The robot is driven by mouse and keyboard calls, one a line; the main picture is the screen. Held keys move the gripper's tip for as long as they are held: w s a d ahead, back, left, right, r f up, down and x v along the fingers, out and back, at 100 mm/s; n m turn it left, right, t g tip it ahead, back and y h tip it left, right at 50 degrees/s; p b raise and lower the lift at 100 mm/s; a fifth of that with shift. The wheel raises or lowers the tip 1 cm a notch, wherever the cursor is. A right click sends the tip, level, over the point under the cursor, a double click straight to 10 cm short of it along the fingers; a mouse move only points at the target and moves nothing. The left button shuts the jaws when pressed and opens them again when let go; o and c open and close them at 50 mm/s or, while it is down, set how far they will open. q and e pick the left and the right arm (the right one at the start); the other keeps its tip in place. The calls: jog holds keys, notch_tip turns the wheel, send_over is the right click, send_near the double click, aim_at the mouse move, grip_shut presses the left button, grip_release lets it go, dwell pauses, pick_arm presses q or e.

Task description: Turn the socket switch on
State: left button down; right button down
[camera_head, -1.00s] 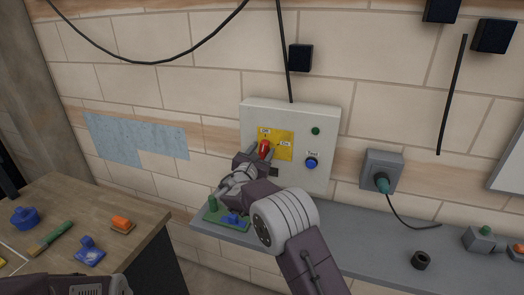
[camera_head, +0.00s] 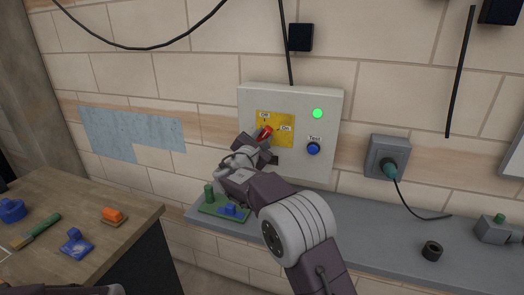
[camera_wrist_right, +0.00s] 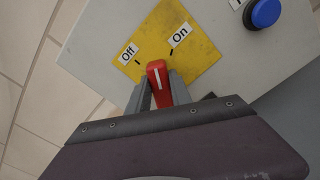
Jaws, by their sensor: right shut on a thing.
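A grey control box (camera_head: 245,104) on the brick wall carries a yellow plate (camera_head: 284,121) with "Off" and "On" labels. A red switch handle (camera_head: 266,131) sits on the plate; in the right wrist view the red handle (camera_wrist_right: 157,78) shows between the fingers. My right gripper (camera_head: 262,141) is shut on it. The handle is tilted toward the On side in the head view. A green lamp (camera_head: 317,113) on the box is lit.
A blue "Test" button (camera_head: 313,149) is at the box's right. A grey socket with a plug (camera_head: 389,169) is on the wall. A grey shelf (camera_head: 350,222) runs below, with a green piece (camera_head: 209,193). A wooden table (camera_head: 60,195) stands at left.

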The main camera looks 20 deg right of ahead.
jog(key=shift+s+d+f+m+b, duration=0.1)
jog(key=shift+d+f+m+b, duration=0.05)
jog(key=shift+m+b, duration=1.45)
jog(key=shift+s+d+f+m+b, duration=0.15)
jog(key=shift+m+b, duration=1.05)
jog(key=shift+b, duration=0.8)
jog(key=c, duration=1.2)
grip_release()
jog(key=shift+o, duration=0.2)
